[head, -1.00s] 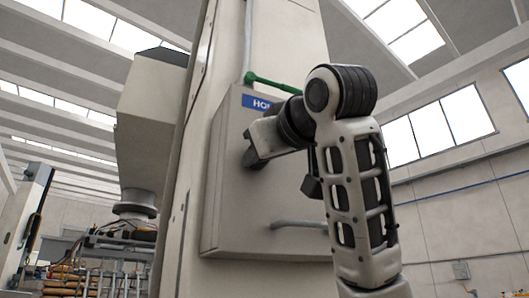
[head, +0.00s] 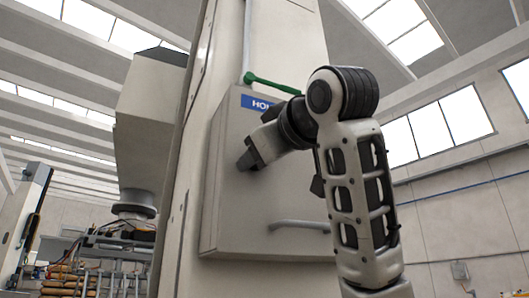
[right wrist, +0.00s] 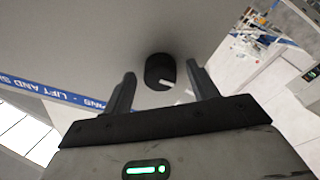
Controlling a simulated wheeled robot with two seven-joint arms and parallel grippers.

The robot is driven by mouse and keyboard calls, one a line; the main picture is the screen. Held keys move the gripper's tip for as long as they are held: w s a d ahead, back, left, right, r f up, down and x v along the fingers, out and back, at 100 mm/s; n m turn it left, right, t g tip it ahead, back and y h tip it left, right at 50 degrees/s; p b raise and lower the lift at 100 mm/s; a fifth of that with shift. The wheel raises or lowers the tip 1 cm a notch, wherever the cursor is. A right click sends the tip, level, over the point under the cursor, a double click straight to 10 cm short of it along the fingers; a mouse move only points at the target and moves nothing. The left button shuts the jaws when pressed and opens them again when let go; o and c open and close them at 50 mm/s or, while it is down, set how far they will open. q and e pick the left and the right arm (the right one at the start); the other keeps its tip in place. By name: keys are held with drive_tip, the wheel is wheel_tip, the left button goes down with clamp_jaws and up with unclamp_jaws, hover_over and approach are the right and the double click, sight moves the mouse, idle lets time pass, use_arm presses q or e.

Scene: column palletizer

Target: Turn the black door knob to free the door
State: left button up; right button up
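The black door knob (right wrist: 157,68) is round with a white mark and sits on the grey door. In the right wrist view it lies between the fingertips of my right gripper (right wrist: 161,71). The fingers are spread, with a visible gap on each side of the knob. In the head view my right gripper (head: 250,159) is at the left part of the cabinet door (head: 228,215), and it hides the knob there. A door handle bar (head: 298,225) sits lower on the door. My left gripper is not in view.
A green lever (head: 270,86) sticks out above the cabinet, near the blue label (head: 257,102). The tall machine column (head: 285,50) stands behind the cabinet. A blue printed strip (right wrist: 70,97) crosses the right wrist view.

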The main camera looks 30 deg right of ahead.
use_arm(q)
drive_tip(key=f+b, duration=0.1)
drive_tip(key=b, duration=0.3)
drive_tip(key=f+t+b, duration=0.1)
drive_tip(key=b, duration=0.3)
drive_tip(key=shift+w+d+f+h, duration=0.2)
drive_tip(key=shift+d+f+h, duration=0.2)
use_arm(e)
drive_tip(key=s+a+f, duration=0.1)
drive_tip(key=s+a, duration=0.1)
drive_tip(key=s, duration=1.3)
drive_tip(key=shift+s+a+f, duration=0.25)
drive_tip(key=shift+s, duration=0.1)
